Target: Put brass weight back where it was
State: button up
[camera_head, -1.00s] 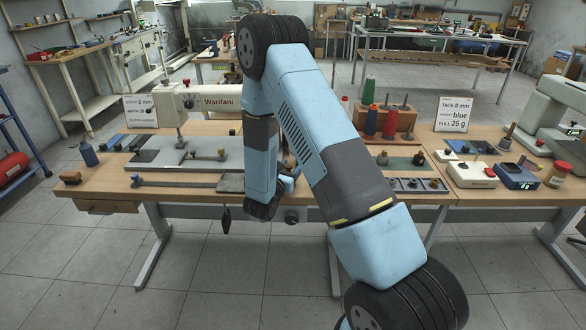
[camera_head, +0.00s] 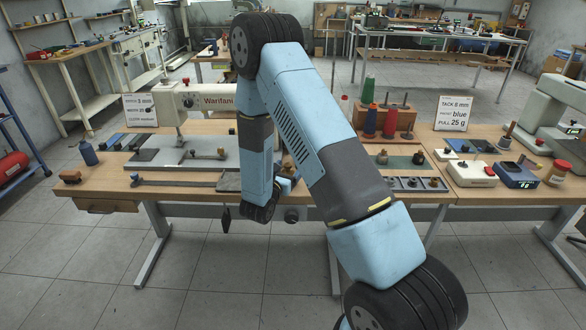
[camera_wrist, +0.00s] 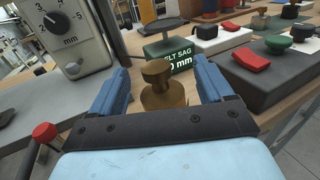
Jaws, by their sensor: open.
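The brass weight (camera_wrist: 160,88), a knobbed brass-brown piece, stands between my gripper's fingers in the wrist view. My gripper (camera_wrist: 162,78) has two blue fingers spread wide, with visible gaps on both sides of the weight. The weight's lower part is hidden behind the dark gripper body. In the head view my arm covers most of this spot, and I cannot make out the weight there.
Just beyond the weight is a dark green block (camera_wrist: 180,52) with a black disc on top. A machine with a dial (camera_wrist: 65,35) stands at left, and a red knob (camera_wrist: 45,132) is nearby.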

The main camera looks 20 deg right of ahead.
jog(key=v, duration=1)
jog(key=s+d+r+m+g+h, duration=0.1)
jog(key=s+d+r+m+g, duration=0.65)
jog(key=r, duration=0.25)
jog(key=s+d+r+m+g, duration=0.6)
jog(key=r+m, duration=0.3)
jog(key=s+a+r+m+t+y, duration=0.2)
jog(key=s+r+m+y, duration=0.3)
jog(key=s+r+y, duration=0.1)
jog(key=s+a+r+m+t+y, duration=0.3)
jog(key=s+r+m+y, duration=0.3)
jog(key=s+r, duration=0.1)
jog(key=shift+s+a+r+y, duration=0.25)
jog(key=shift+s+r+y, duration=0.15)
jog(key=shift+s, duration=0.35)
jog(key=shift+w+t, duration=0.15)
jog(key=shift+t, duration=0.1)
